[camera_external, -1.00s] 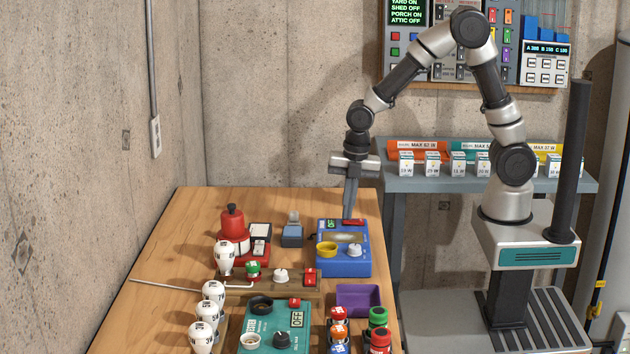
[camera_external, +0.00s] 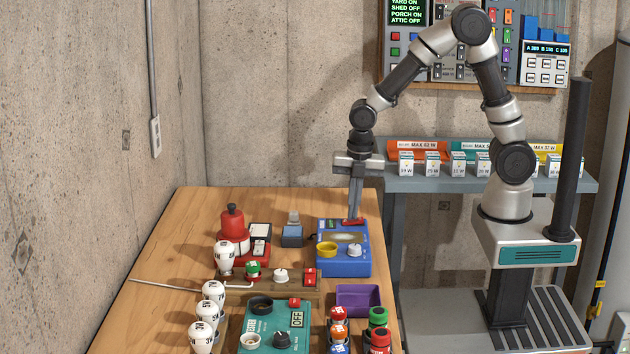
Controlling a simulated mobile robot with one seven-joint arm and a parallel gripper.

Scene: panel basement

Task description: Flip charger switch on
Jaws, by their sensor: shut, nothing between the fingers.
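The blue box (camera_external: 343,262) stands near the far right edge of the wooden table. It has a red switch (camera_external: 353,222) at its back right, a small display (camera_external: 332,225) beside it, a yellow ring and a white knob. I take this box for the charger; no readable label names it. My gripper (camera_external: 355,216) points straight down with its fingers shut and empty. Its tips are at the red switch and hide part of it. I cannot tell whether they touch it, or which way the switch is set.
A teal box (camera_external: 275,328) marked OFF stands nearer the front. A purple tray (camera_external: 358,299), a red bottle-shaped object (camera_external: 232,223) and several white bulbs stand around. A bench (camera_external: 490,183) with small boxes and a wall panel (camera_external: 478,45) lie behind. The table's left back is clear.

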